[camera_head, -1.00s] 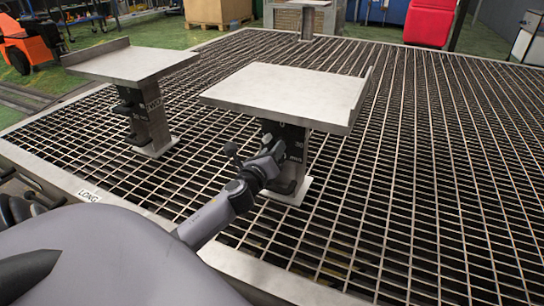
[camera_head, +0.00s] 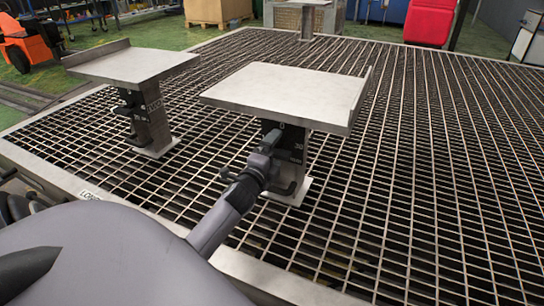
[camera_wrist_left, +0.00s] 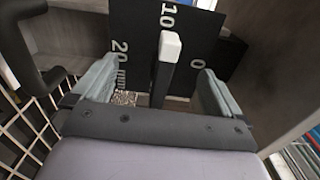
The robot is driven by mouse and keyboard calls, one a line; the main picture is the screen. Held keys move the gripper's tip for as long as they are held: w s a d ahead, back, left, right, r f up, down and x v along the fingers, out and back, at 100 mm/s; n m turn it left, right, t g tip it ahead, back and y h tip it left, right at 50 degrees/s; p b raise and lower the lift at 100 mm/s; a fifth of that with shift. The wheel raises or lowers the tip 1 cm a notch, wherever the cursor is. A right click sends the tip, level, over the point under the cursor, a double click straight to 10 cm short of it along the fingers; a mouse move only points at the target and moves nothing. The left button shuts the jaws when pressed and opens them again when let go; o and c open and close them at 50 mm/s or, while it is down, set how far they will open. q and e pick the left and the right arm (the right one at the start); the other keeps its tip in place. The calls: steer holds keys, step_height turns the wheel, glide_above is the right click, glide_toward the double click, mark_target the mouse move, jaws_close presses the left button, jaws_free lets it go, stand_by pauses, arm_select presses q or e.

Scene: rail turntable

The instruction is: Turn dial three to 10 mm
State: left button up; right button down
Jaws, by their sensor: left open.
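The dial (camera_head: 294,145) is a black plate with white marks on the post under the nearer grey metal table (camera_head: 290,92). In the left wrist view the dial plate (camera_wrist_left: 140,42) shows 20 mm, 10 and 0. Its black lever (camera_wrist_left: 164,80) has a white tip that stands just below the 10 in that picture. My left gripper (camera_head: 268,148) is in front of this post. Its fingers (camera_wrist_left: 156,82) are open, one on each side of the lever, with visible gaps. In the head view the gripper hides the lever and part of the dial. My right gripper is not in view.
A second metal table (camera_head: 130,62) on a similar post stands to the left. A dark crank handle (camera_wrist_left: 30,50) is close by on the left in the wrist view. The posts stand on a metal grating (camera_head: 420,180), open to the right.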

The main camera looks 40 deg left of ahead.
arm_select(q)
steer(key=p+v, duration=0.2)
steer(key=v, duration=0.7)
steer(key=shift+p, duration=0.35)
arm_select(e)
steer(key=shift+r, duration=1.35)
arm_select(q)
steer(key=s+d+f+n+g+h, duration=0.1)
steer(key=s+d+n+g+h, duration=0.4)
steer(key=d, duration=1.1)
steer(key=s+d+f+n+g+h, duration=0.1)
steer(key=s+d+n+h, duration=0.65)
steer(key=d, duration=0.75)
steer(key=s+a+r+y+p, duration=0.2)
steer(key=a+r+p, duration=0.2)
steer(key=p, duration=1)
steer(key=s+a+r+y+p, duration=0.2)
steer(key=a+r+p, duration=0.3)
steer(key=r+p, duration=0.6)
steer(key=shift+s+a+r+g+y+p, duration=0.2)
steer(key=shift+s+a+g+y+p, duration=0.2)
steer(key=shift+p, duration=1.85)
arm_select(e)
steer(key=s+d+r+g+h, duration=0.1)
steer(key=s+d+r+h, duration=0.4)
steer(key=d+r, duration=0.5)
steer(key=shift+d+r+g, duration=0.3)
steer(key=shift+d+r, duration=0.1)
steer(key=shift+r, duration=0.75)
